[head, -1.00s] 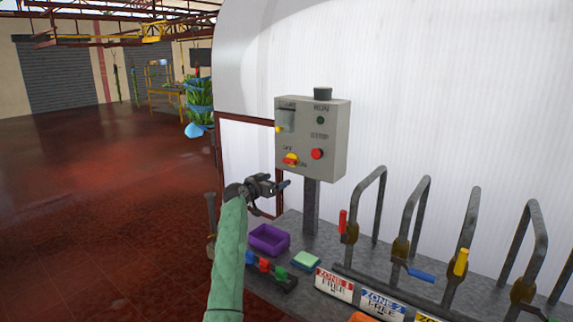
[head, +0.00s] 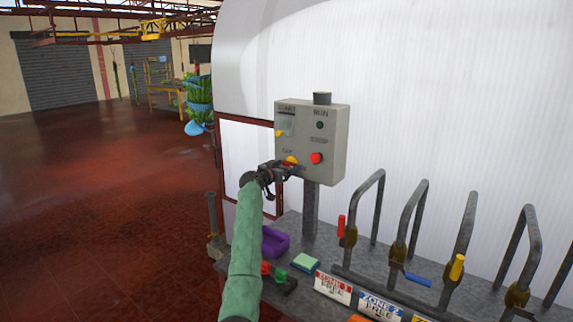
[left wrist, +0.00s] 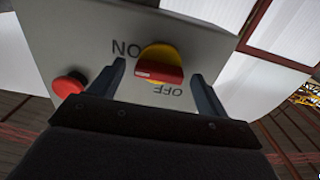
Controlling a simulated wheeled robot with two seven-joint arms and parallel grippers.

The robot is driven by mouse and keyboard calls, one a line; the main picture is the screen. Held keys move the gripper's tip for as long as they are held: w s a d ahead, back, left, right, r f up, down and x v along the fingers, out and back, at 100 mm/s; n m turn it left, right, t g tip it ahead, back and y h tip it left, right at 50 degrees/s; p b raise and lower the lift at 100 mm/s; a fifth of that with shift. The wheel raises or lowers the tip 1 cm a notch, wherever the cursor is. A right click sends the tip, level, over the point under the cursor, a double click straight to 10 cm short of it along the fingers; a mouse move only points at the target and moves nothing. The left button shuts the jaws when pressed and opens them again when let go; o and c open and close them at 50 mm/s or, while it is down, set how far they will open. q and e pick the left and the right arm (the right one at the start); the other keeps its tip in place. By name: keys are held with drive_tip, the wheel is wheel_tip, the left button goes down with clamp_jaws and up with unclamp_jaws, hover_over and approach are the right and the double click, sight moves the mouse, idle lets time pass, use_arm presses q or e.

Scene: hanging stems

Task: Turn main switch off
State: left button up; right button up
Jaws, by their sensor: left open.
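The main switch is a round yellow knob with a red handle (head: 291,160), low on the left of the grey control box (head: 335,135). In the left wrist view the red and yellow switch (left wrist: 160,70) sits between the words ON and OFF, its red handle lying roughly crosswise; I cannot tell which word it is set to. My left gripper (head: 284,169) is at the switch, partly covering it in the head view. In the left wrist view its open fingers (left wrist: 157,76) stand on either side of the knob; contact cannot be told. My right gripper is out of view.
A red stop button (head: 316,158) sits right of the switch, close beside one finger in the left wrist view. Below, the grey bench holds a purple tray (head: 275,242), a green-topped block (head: 306,262) and several metal hoops with coloured handles. The red floor to the left is open.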

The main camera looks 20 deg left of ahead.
use_arm(q)
drive_tip(key=shift+w+d, duration=0.15)
drive_tip(key=shift+w, duration=0.2)
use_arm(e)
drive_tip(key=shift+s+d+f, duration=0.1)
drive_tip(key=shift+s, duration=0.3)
use_arm(q)
drive_tip(key=c, duration=1)
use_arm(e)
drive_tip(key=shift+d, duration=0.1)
use_arm(q)
drive_tip(key=shift+f, duration=0.1)
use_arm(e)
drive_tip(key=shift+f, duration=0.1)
